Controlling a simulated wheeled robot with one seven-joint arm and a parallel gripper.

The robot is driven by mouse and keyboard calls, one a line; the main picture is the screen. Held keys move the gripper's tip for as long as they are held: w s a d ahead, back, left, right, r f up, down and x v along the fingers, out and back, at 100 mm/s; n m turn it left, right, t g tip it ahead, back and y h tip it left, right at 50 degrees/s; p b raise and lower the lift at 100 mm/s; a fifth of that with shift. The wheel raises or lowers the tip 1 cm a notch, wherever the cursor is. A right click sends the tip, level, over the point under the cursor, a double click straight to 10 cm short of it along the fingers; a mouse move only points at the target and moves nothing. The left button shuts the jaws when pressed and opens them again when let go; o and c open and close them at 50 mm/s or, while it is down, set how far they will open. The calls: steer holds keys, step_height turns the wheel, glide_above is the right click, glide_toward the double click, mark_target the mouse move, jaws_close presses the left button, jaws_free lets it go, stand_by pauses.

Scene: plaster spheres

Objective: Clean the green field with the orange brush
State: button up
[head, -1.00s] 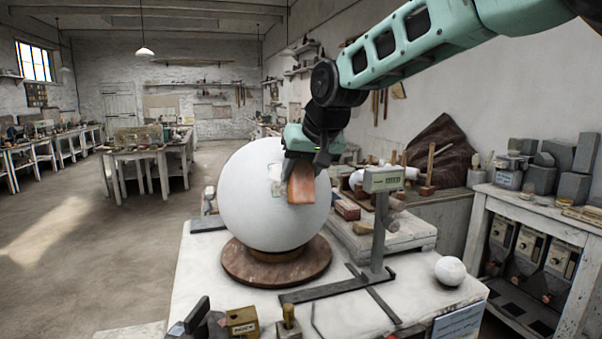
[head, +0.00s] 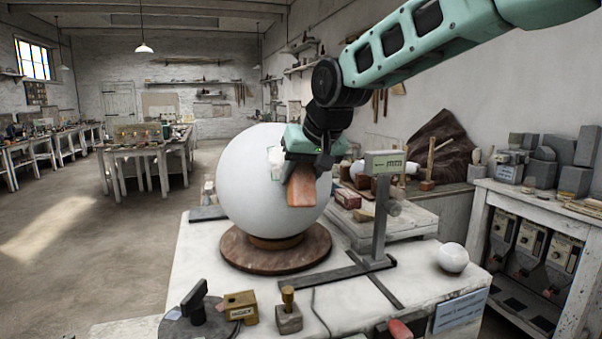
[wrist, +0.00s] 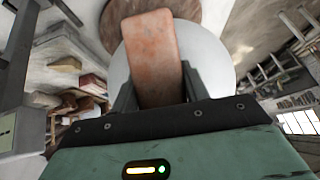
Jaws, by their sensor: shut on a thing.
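The big white sphere (head: 262,195) sits on a round brown turntable (head: 240,256) on the white bench. A small pale, faintly greenish patch (head: 274,158) shows on its upper right face, just left of my gripper; my gripper may hide more of it. My gripper (head: 304,168) is shut on the orange brush (head: 302,192), which hangs down in front of the sphere's right side. In the wrist view the orange brush (wrist: 152,55) stands between both fingers, with the white sphere (wrist: 198,50) behind it. I cannot tell whether the brush touches the sphere.
A grey gauge stand (head: 380,215) rises close right of the sphere. A small white ball (head: 453,257) lies near the bench's right edge. A yellow block (head: 240,305) and a dark tool (head: 194,303) stand at the front. Bare bench top lies between these and the turntable.

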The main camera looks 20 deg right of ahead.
steer(key=shift+w+r+p, duration=0.2)
steer(key=shift+r+p, duration=0.35)
steer(key=shift+p, duration=0.15)
steer(key=shift+w+d+r+p, duration=0.15)
steer(key=shift+w+r+p, duration=0.25)
steer(key=shift+r+p, duration=0.25)
steer(key=shift+w+d+r+p, duration=0.1)
steer(key=shift+w+r+p, duration=0.25)
steer(key=shift+r+p, duration=0.3)
steer(key=shift+s+a+f+b, duration=0.1)
steer(key=shift+s+f+b, duration=0.25)
steer(key=shift+f+b, duration=0.35)
steer(key=shift+s+a+f+b, duration=0.1)
steer(key=shift+s+f+b, duration=0.25)
steer(key=shift+f+b, duration=0.35)
steer(key=shift+s+a+f+b, duration=0.1)
steer(key=shift+s+f+b, duration=0.25)
steer(key=shift+f+b, duration=0.35)
steer(key=shift+r, duration=0.1)
steer(key=shift+r, duration=0.15)
steer(key=shift+s+d+r+p, duration=0.1)
steer(key=shift+d+r+p, duration=0.05)
steer(key=shift+r+p, duration=0.45)
steer(key=shift+s+d+r+p, duration=0.1)
steer(key=shift+r+p, duration=0.35)
steer(key=shift+r, duration=0.15)
